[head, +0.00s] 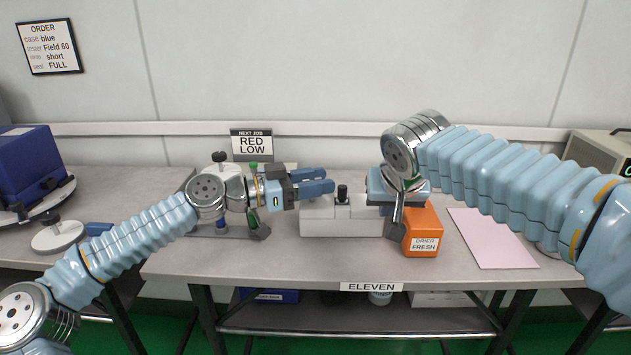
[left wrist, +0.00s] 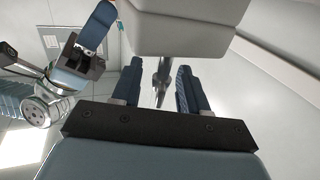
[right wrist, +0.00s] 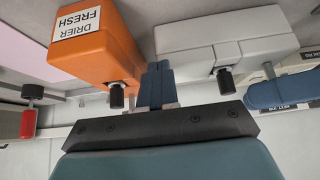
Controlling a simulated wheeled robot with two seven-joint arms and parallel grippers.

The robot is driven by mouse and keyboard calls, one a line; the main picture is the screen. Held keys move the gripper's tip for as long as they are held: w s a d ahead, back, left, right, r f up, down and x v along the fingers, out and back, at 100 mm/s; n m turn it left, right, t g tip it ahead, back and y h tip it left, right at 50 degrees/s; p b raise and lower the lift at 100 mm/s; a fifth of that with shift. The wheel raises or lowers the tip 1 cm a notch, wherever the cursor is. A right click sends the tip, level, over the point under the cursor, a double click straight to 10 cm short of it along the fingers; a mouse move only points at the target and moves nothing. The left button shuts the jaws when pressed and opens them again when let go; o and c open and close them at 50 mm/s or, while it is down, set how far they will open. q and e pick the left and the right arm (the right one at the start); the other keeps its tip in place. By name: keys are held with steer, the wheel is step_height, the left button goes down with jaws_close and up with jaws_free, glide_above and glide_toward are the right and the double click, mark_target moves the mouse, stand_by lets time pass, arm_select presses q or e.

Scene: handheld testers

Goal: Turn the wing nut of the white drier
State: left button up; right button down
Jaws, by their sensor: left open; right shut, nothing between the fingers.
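The white drier (head: 328,221) stands on the table, with a small dark fitting (head: 342,194), probably its wing nut, upright on top. The fitting also shows in the right wrist view (right wrist: 225,82). My left gripper (head: 331,182) is open just left of the fitting. In the left wrist view, the white drier (left wrist: 185,32) fills the top and a grey stem-like part shows between the open fingers (left wrist: 158,85); I cannot tell whether they touch it. My right gripper (right wrist: 155,85) is shut and empty, near the gap between the white drier and the orange one.
The orange drier (head: 425,240), labelled DRIER FRESH, stands right of the white one. A pink sheet (head: 492,238) lies further right. A blue case (head: 25,168) and a round white disc (head: 57,236) are at the left.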

arm_select(q)
jaws_close()
steer(key=shift+n+t+y, duration=0.3)
steer(key=shift+n+t, duration=0.1)
steer(key=shift+t, duration=0.2)
